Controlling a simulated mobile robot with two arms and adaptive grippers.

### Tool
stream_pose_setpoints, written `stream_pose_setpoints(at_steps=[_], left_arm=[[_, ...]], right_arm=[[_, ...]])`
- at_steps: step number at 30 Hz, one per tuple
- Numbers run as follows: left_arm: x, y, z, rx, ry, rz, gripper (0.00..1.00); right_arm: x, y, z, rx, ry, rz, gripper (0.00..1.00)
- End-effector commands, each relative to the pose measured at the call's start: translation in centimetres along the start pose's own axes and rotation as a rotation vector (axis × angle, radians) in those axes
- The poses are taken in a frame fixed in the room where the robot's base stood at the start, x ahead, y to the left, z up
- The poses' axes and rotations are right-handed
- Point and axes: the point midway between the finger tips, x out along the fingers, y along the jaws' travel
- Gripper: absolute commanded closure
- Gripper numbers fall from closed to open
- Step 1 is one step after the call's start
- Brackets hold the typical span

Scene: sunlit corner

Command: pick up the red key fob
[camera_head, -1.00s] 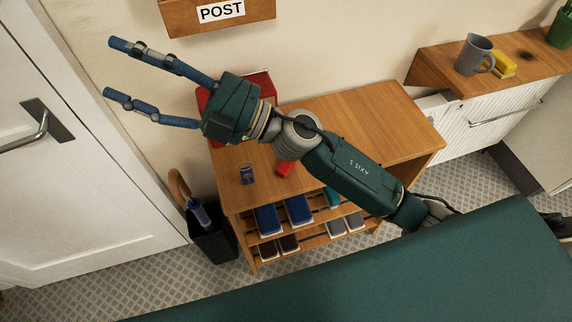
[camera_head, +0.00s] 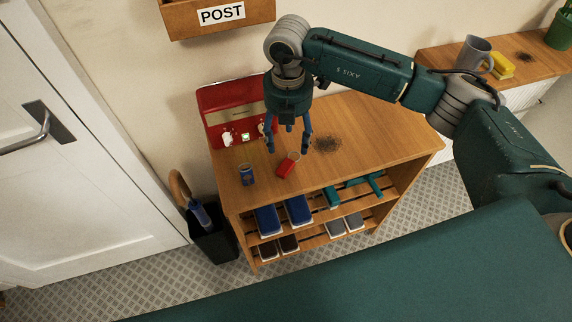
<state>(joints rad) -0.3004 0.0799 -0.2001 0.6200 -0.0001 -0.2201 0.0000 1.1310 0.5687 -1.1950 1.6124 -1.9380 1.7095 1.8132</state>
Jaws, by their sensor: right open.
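The red key fob (camera_head: 286,168) lies on top of the wooden shoe cabinet (camera_head: 370,130), with a thin ring at its upper right end. My right gripper (camera_head: 288,148) points down above the cabinet top, just behind the fob in the picture. Its blue fingers are apart with nothing between them. I cannot tell how high the fingertips are above the wood. My left gripper is not in view.
A blue tin (camera_head: 247,174) stands left of the fob. A dark mark (camera_head: 326,144) is right of the gripper. Shoes fill the shelves below. A POST box (camera_head: 217,16) hangs above.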

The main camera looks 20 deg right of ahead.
Motion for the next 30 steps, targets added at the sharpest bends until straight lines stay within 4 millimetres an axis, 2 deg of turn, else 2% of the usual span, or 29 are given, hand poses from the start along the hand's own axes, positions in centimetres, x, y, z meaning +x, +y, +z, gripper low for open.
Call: stream_pose_setpoints(at_steps=[3, 8, 11, 14, 18, 27, 28, 30], left_arm=[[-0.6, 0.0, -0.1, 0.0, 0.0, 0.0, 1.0], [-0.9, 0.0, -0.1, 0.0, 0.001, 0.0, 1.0], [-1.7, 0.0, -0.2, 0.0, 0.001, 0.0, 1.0], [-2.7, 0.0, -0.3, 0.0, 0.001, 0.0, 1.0], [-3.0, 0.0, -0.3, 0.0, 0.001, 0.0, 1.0], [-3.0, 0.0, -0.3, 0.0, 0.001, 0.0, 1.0], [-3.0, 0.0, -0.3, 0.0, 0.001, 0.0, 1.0], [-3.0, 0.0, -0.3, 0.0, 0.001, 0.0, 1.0]], right_arm=[[1.6, 0.0, -0.1, 0.0, 0.003, -0.001, 0.41], [2.8, 0.1, -0.1, -0.001, 0.002, 0.001, 0.41], [3.6, 0.0, -0.4, -0.002, 0.005, -0.001, 0.41], [5.2, 0.0, -0.7, -0.003, 0.006, -0.001, 0.41], [7.2, 0.1, -0.7, -0.002, 0.004, 0.001, 0.41], [7.9, 0.1, -0.7, -0.003, 0.004, 0.004, 0.41], [7.9, 0.1, -0.7, -0.003, 0.004, 0.004, 0.45], [7.9, 0.1, -0.7, -0.003, 0.004, 0.004, 0.59]])
